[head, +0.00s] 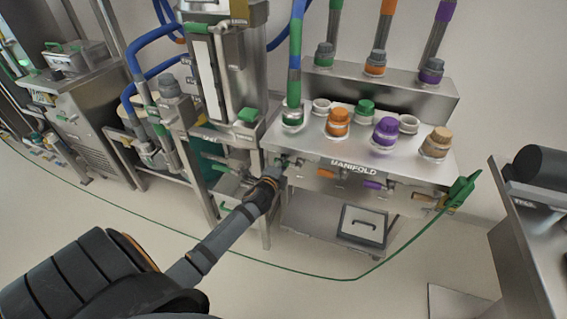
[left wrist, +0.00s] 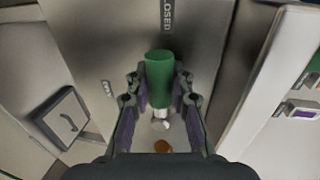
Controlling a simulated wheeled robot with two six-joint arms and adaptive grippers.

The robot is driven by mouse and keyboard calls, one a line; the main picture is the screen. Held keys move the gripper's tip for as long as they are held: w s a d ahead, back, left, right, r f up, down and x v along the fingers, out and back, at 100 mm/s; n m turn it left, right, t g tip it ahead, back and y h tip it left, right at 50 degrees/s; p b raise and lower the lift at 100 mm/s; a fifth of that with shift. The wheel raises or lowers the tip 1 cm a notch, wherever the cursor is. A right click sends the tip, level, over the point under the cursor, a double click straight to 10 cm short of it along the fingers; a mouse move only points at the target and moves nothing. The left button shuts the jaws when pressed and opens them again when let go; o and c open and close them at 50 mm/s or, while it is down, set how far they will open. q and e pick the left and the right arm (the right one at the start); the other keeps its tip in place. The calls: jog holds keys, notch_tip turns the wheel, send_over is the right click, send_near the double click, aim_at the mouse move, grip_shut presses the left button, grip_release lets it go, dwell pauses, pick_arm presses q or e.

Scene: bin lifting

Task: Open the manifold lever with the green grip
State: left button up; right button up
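The lever's green grip (left wrist: 160,80) stands between the two fingers of my left gripper (left wrist: 160,95) in the left wrist view. Its metal stem shows below it, and the grip lies toward the CLOSED label on the steel panel. The fingers flank the grip closely; they look open, and I cannot see firm contact. In the head view my left gripper (head: 272,176) is at the left front of the manifold (head: 400,172). There the green grip is hidden by the gripper. My right gripper is not in view.
Orange (head: 327,174) and purple (head: 374,185) lever grips sit further right on the manifold front. A green hose nozzle (head: 461,191) hangs at its right end. A grey case (head: 362,227) is on the lower shelf. A steel filter unit (head: 215,80) stands left. A green hose crosses the floor.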

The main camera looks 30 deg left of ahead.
pick_arm(q)
grip_shut()
